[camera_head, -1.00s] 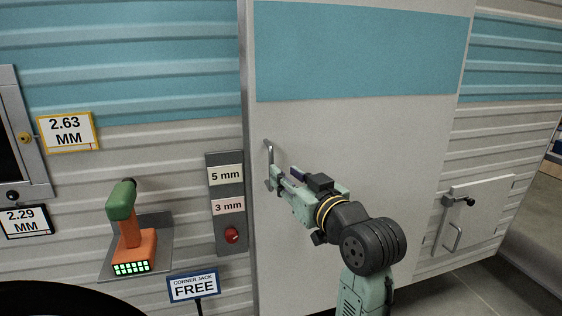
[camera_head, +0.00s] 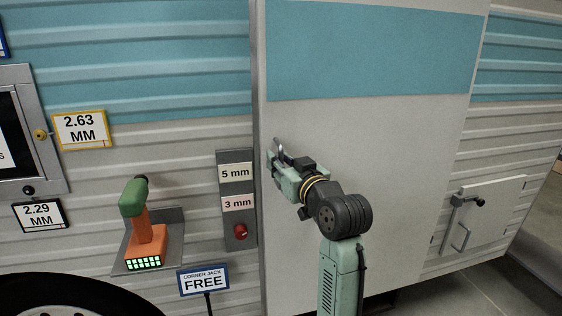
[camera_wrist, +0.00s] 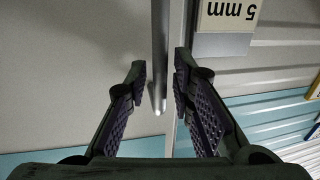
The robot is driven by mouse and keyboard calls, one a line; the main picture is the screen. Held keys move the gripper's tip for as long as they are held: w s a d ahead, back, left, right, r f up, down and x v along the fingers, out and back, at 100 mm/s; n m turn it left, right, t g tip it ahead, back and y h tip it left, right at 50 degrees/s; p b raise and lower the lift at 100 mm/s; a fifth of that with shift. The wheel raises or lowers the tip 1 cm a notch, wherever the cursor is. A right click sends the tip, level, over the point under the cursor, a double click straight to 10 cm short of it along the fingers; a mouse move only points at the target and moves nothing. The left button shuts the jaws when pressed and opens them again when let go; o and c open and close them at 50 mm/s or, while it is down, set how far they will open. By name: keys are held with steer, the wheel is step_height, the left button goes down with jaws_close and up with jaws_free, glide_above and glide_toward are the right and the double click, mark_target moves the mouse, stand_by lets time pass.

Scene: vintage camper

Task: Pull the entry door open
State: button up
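The entry door (camera_head: 400,140) is a pale panel with a blue band across its upper part, and it looks shut in its frame. Its metal handle (camera_head: 277,143) is a vertical bar near the door's left edge, mostly hidden behind my gripper (camera_head: 277,161) in the head view. In the wrist view the handle bar (camera_wrist: 160,50) runs down between the two dark fingers of my gripper (camera_wrist: 160,85). The fingers are apart, with a visible gap on both sides of the bar, nearer the right finger.
Left of the door are a grey panel with "5 mm" and "3 mm" labels (camera_head: 236,195), a green-orange tool (camera_head: 143,225) on a shelf and a "FREE" sign (camera_head: 203,281). A small latched hatch (camera_head: 480,215) is at the right. Floor shows at lower right.

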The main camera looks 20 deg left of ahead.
jaws_close()
stand_by(0.6)
